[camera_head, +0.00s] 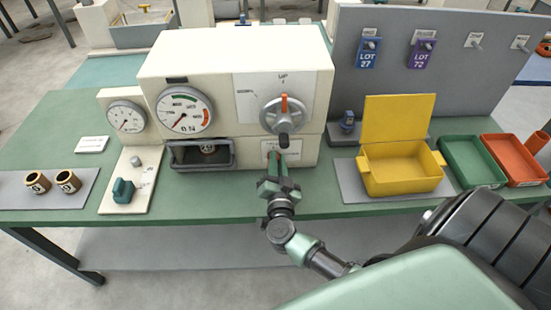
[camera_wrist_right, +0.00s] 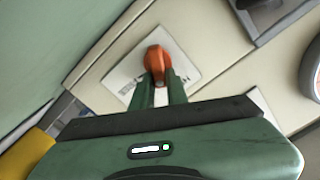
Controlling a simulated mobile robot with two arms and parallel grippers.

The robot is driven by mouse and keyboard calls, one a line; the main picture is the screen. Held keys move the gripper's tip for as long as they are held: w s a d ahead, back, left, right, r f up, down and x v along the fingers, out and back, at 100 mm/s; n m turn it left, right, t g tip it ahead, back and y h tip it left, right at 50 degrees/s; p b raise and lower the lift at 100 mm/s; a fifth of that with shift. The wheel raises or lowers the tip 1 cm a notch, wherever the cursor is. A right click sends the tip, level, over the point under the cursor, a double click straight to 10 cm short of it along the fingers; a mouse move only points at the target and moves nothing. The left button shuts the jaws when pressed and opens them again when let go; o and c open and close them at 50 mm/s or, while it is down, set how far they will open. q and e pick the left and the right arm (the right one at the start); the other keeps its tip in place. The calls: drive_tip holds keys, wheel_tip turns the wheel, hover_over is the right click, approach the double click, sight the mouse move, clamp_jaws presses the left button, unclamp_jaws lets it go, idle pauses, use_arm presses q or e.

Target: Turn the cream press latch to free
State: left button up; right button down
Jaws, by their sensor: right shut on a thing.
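The cream press (camera_head: 235,62) stands on the green table. In the right wrist view an orange latch (camera_wrist_right: 155,58) sits on a white printed plate (camera_wrist_right: 118,76) on the cream front. My right gripper (camera_wrist_right: 160,82) has its two green fingers closed on the latch from both sides. In the head view, my right gripper (camera_head: 280,165) reaches up to the lower right of the press front, below the handwheel, and hides the latch. The plate's lettering is too covered to read. My left gripper is not in view.
The handwheel (camera_head: 283,113), with an orange pointer and dark knob, is just above my right gripper. A yellow open box (camera_head: 400,170) stands to the right, with green (camera_head: 473,162) and red (camera_head: 514,160) trays beyond. A switch panel (camera_head: 128,182) lies left.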

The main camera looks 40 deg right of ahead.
drive_tip(key=m, duration=0.2)
drive_tip(key=shift+s+d+f+m, duration=0.15)
drive_tip(key=shift+f+m, duration=0.1)
drive_tip(key=shift+m, duration=0.15)
drive_tip(key=m, duration=0.2)
drive_tip(key=shift+s+d+f+m+b, duration=0.1)
drive_tip(key=shift+f+m+b, duration=0.15)
drive_tip(key=shift+m+b, duration=0.15)
drive_tip(key=m, duration=0.2)
drive_tip(key=m+b, duration=0.1)
drive_tip(key=m, duration=0.1)
drive_tip(key=m+b, duration=0.1)
drive_tip(key=shift+d+f+m, duration=0.15)
drive_tip(key=shift+f+m, duration=0.25)
drive_tip(key=shift+m, duration=0.3)
drive_tip(key=c, duration=1.4)
unclamp_jaws()
drive_tip(key=b+v, duration=0.1)
drive_tip(key=v, duration=0.6)
drive_tip(key=shift+f+b, duration=0.1)
drive_tip(key=shift+b, duration=0.2)
drive_tip(key=shift+s+a, duration=0.25)
drive_tip(key=shift+s, duration=0.15)
